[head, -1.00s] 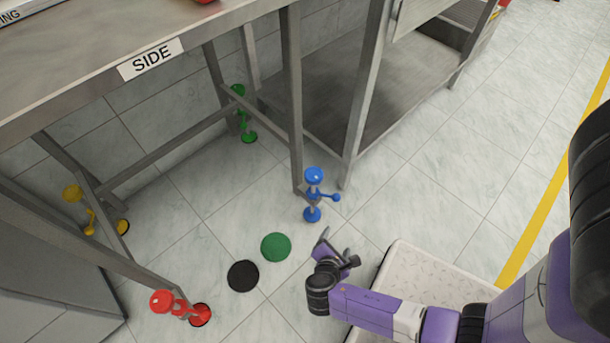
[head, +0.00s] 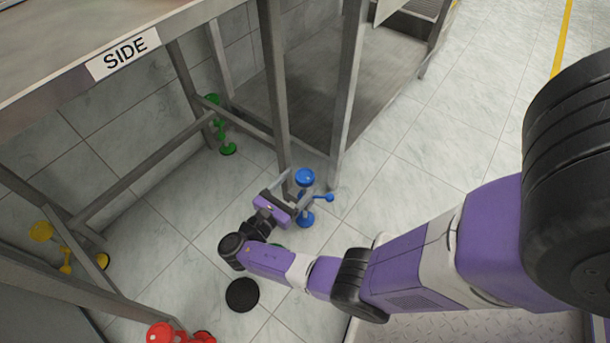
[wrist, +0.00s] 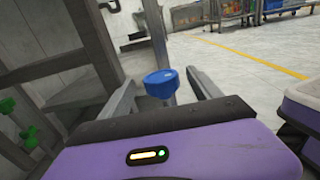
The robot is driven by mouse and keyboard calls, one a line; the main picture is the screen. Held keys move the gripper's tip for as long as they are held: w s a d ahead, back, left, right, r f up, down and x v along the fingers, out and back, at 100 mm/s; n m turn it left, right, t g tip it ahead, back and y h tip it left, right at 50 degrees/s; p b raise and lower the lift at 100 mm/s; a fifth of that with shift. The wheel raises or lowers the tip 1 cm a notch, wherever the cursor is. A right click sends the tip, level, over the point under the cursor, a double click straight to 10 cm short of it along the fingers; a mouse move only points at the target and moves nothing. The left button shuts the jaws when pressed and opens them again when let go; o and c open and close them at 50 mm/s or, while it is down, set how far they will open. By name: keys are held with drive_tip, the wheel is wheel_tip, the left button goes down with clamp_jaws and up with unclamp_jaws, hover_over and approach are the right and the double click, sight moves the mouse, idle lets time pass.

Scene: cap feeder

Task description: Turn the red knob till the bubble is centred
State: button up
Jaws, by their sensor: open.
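The red knob (head: 160,333) is on the table's near left leg, at the bottom edge of the head view. It is partly cut off, with a red foot (head: 203,337) beside it. My gripper (head: 294,187) is open at the blue knob (head: 304,177), well to the right of the red one. In the wrist view, the blue knob (wrist: 161,84) shows ahead, between the two spread fingers. I cannot tell whether they touch it. No bubble or level shows in these views.
The table top (head: 45,65) carries a SIDE label. A yellow knob (head: 41,231) and a green knob (head: 212,100) are on other legs. A black disc (head: 242,295) lies on the floor. Table legs and crossbars stand close around my gripper.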

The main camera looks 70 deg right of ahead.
sight(306, 174)
drive_tip(key=shift+b+x, duration=0.4)
drive_tip(key=shift+x, duration=1.55)
drive_tip(key=c, duration=1.4)
drive_tip(key=shift+o, duration=0.2)
drive_tip(key=shift+r+n+t+p, duration=0.1)
drive_tip(key=shift+n+t+p, duration=0.2)
drive_tip(key=shift+t+p, duration=0.25)
